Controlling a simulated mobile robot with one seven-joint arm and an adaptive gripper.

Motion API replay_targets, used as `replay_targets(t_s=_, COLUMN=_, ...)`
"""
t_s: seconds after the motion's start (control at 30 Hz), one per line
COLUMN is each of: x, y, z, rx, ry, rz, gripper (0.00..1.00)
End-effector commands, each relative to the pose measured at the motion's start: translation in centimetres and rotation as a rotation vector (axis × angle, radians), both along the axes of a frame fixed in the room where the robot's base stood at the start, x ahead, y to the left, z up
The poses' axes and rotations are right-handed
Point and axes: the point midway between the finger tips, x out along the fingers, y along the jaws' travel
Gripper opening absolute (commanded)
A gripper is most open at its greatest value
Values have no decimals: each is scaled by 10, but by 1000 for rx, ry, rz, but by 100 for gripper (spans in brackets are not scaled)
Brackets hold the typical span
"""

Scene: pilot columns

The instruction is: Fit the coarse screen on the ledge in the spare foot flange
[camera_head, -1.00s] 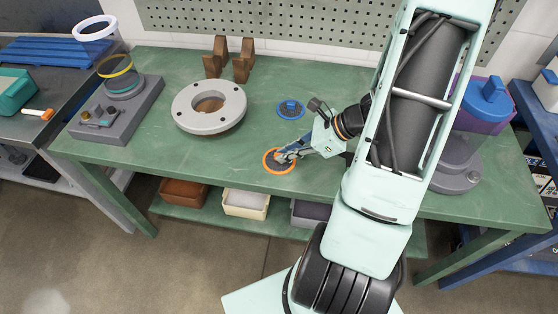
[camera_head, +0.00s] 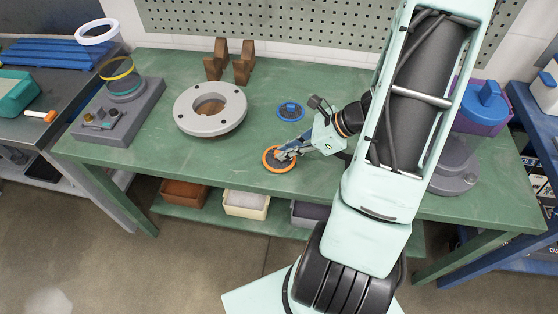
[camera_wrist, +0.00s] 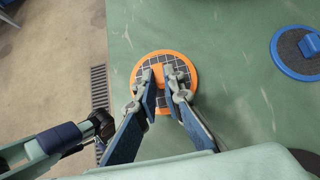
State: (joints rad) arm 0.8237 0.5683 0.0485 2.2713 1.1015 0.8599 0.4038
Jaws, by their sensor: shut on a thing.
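The coarse screen (camera_head: 268,158) is a round disc with an orange rim and wide dark mesh, near the bench's front edge. My gripper (camera_head: 286,153) reaches it from the right and is shut on its orange grip. In the wrist view, the gripper (camera_wrist: 161,80) has the grip between its fingertips, with the screen (camera_wrist: 165,53) spread flat beneath them. The screen looks level and just above or on the bench; I cannot tell the gap. The grey flange (camera_head: 184,112), a thick ring with bolt holes and a wide central opening, lies left of the gripper. Its ledge is not clearly visible.
A blue-rimmed fine screen (camera_head: 290,111) lies behind the coarse one. Brown blocks (camera_head: 243,63) stand behind the flange. A grey fixture (camera_head: 118,112) with a yellow ring is at left; a round grey base (camera_head: 455,172) is at right. Bench between flange and gripper is clear.

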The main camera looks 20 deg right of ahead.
Motion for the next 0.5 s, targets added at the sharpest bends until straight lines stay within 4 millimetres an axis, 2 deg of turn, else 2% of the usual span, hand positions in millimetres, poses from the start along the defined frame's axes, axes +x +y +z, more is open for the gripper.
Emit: replay_targets(t_s=0.5, x=0, y=0, z=23, rx=0, ry=-1, rz=1, gripper=0)
